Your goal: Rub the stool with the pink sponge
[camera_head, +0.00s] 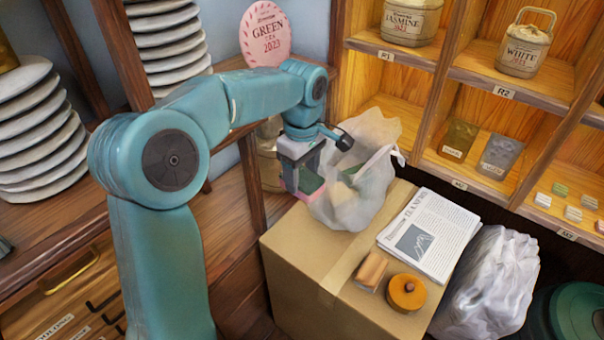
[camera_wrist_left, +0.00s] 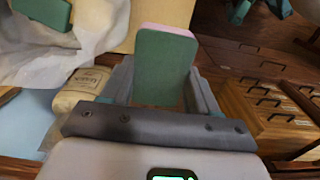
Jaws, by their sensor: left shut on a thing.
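My left gripper (camera_head: 307,178) is shut on the pink sponge (camera_head: 313,193), beside the clear plastic bag at the back left of the cardboard box. In the left wrist view the sponge (camera_wrist_left: 165,62) stands up between the fingers (camera_wrist_left: 163,82), with a green broad face and a pink edge. In the head view the fingers hide much of it. I cannot tell whether it touches the bag or the box. I cannot make out a stool for certain in either view. My right gripper is not in view.
The cardboard box (camera_head: 300,262) carries the plastic bag (camera_head: 362,190), a newspaper (camera_head: 430,236), a wooden block (camera_head: 371,270) and an orange round lidded thing (camera_head: 406,292). Shelves with tins stand behind at right. Stacked pale discs (camera_head: 35,130) stand at left. A white bag (camera_head: 488,285) is right of the box.

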